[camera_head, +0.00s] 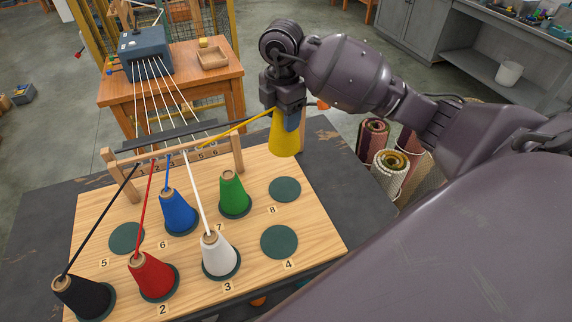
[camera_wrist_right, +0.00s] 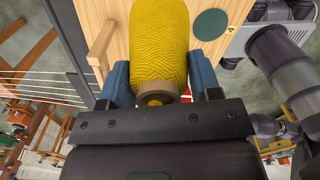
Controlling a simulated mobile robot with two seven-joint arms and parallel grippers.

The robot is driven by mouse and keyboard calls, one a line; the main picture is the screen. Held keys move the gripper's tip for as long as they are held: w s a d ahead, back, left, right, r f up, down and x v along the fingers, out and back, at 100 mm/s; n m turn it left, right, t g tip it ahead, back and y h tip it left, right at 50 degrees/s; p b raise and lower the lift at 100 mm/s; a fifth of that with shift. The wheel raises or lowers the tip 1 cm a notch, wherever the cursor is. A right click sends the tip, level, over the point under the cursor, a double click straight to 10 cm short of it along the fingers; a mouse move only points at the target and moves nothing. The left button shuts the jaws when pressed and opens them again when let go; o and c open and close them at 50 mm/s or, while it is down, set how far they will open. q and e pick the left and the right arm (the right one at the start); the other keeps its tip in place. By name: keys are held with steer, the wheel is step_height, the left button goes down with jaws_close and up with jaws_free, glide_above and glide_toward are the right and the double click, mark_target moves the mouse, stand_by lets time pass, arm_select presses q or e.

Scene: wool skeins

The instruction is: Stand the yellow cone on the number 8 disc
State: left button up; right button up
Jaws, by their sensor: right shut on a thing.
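The yellow cone (camera_head: 284,140) is held upright by my right gripper (camera_head: 290,112), in the air above the back right part of the wooden board. The number 8 disc (camera_head: 285,189) is a bare dark green disc, lower in the picture than the cone. In the right wrist view the yellow cone (camera_wrist_right: 160,40) sits between the two blue fingers, its narrow end with the brown core towards the camera. The number 8 disc cannot be made out there. A yellow yarn runs from the cone to the left. My left gripper is out of view.
Green (camera_head: 234,195), blue (camera_head: 179,212), white (camera_head: 218,257), red (camera_head: 151,277) and black (camera_head: 82,297) cones stand on the board (camera_head: 318,235). Discs 4 (camera_head: 279,242) and 5 (camera_head: 126,238) are bare. A wooden guide rail (camera_head: 175,153) with yarns stands at the back left.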

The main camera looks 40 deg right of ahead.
mark_target(283, 150)
step_height(283, 150, down, 11)
steer(key=shift+r, duration=0.15)
step_height(283, 150, down, 6)
steer(key=shift+r+b, duration=0.2)
steer(key=shift+b, duration=0.1)
steer(key=o, duration=0.8)
steer(key=shift+f, duration=0.15)
steer(key=o, duration=0.5)
step_height(283, 150, up, 12)
steer(key=shift+r, duration=0.2)
